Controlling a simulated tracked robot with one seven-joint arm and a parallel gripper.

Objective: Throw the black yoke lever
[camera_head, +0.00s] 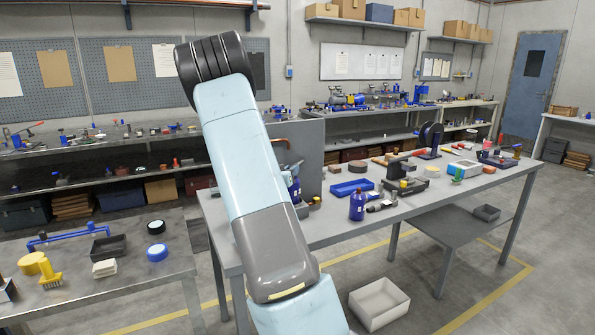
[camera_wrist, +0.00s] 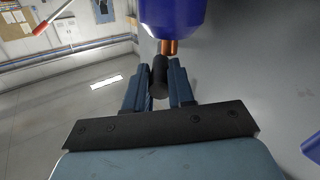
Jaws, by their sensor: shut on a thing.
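In the wrist view my gripper (camera_wrist: 160,68) has its two blue-grey fingers closed on a short black cylindrical grip (camera_wrist: 159,82), which looks like the end of the black yoke lever. The grip lies between the fingers, just below a copper-coloured stub (camera_wrist: 169,47) and a large blue body (camera_wrist: 172,15). The rest of the lever is hidden. In the head view my arm covers the gripper and the lever. A bit of blue fitting (camera_head: 294,189) shows just right of my arm, in front of a grey upright panel (camera_head: 311,160).
The grey workbench (camera_head: 330,228) holds a blue bottle (camera_head: 357,205), a blue tray (camera_head: 351,187) and several tools. A side table (camera_head: 120,285) stands at the left. A pale bin (camera_head: 379,303) sits on the floor in front of the bench.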

